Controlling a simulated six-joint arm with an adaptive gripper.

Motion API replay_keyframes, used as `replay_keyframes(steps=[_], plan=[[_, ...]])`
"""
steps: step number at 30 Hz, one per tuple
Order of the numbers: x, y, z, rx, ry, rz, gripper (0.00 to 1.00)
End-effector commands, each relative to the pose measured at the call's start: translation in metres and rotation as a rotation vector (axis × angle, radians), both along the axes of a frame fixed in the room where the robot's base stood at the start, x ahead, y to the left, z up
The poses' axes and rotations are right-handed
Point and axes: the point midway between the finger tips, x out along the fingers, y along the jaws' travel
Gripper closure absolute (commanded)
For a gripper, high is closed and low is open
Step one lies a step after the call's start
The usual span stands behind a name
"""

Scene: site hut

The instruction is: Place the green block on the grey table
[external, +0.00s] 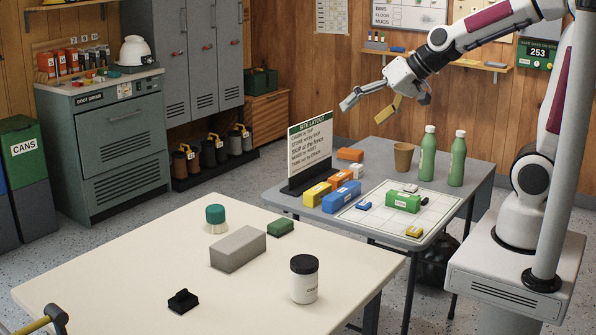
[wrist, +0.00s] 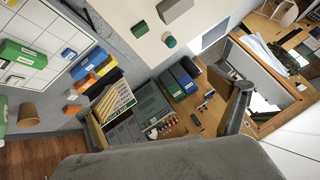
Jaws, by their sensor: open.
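A small dark green block (external: 281,228) lies on the cream table, just behind a larger grey block (external: 238,248). It also shows in the wrist view (wrist: 140,31). A brighter, labelled green block (external: 403,202) lies on the white gridded board on the grey table (external: 478,171); the wrist view shows this block (wrist: 19,52) at the left. My gripper (external: 370,106) is open and empty, high above the back of the grey table, behind the sign. Its spread fingers show in the wrist view (wrist: 165,118) with nothing between them.
The grey table holds a sign (external: 311,150), blue, yellow and orange blocks, a brown cup (external: 403,157) and two green bottles (external: 428,154). The cream table (external: 130,265) also holds a teal-lidded jar (external: 215,219), a white tub (external: 304,280) and a black item (external: 183,300).

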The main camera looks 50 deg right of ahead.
Motion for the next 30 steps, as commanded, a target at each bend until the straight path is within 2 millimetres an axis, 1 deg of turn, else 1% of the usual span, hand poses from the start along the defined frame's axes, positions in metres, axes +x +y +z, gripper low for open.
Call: replay_keyframes(steps=[1, 6, 10, 15, 20, 24, 30], plan=[[0.011, 0.000, -0.004, 0.014, -0.003, -0.022, 0.04], [0.047, -0.004, -0.013, 0.058, -0.033, -0.109, 0.04], [0.073, -0.010, -0.023, 0.082, -0.052, -0.181, 0.04], [0.102, -0.022, -0.040, 0.102, -0.071, -0.283, 0.04], [0.126, -0.036, -0.060, 0.107, -0.085, -0.387, 0.04], [0.142, -0.051, -0.081, 0.100, -0.094, -0.481, 0.04], [0.157, -0.076, -0.114, 0.072, -0.102, -0.620, 0.04]])
